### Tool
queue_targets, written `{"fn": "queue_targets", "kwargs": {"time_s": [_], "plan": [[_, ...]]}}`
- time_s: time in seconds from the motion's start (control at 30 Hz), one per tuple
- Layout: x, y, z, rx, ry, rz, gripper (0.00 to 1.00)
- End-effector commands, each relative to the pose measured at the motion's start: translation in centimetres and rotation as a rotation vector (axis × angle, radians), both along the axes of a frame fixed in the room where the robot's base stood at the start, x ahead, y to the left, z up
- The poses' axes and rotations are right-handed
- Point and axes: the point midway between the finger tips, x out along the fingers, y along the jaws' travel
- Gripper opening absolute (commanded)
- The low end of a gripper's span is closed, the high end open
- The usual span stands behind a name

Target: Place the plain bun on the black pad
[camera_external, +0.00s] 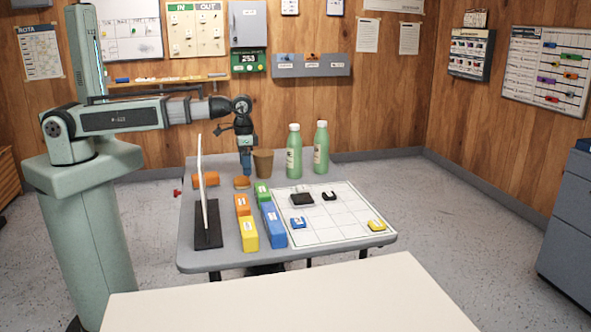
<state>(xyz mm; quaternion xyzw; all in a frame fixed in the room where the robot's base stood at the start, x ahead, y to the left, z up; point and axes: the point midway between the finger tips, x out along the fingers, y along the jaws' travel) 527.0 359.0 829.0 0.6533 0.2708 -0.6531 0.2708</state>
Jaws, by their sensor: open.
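A small orange-brown bun (242,183) lies on the grey table near its back edge; whether its top is plain is too small to tell. My gripper (246,173) points down right above the bun. It is open, with the fingertips close over the bun; I cannot tell if they touch it. A flat black pad (302,200) lies on the white gridded board, to the right of and nearer the camera than the bun.
A brown cup (263,163) and two green bottles (294,152) stand right of my gripper. An upright white panel (202,185) on a black base stands at left, partly hiding an orange block (209,179). Several coloured blocks (273,225) lie left of the board (335,226). Small blue, black and yellow pieces lie on it.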

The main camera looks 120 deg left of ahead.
Motion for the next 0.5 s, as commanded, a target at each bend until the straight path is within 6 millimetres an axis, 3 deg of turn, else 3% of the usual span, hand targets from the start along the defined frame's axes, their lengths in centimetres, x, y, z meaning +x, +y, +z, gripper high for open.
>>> {"fn": "queue_targets", "kwargs": {"time_s": [0.5], "plan": [[0.1, -0.1, -4.6, -0.001, 0.001, 0.000, 0.89]]}}
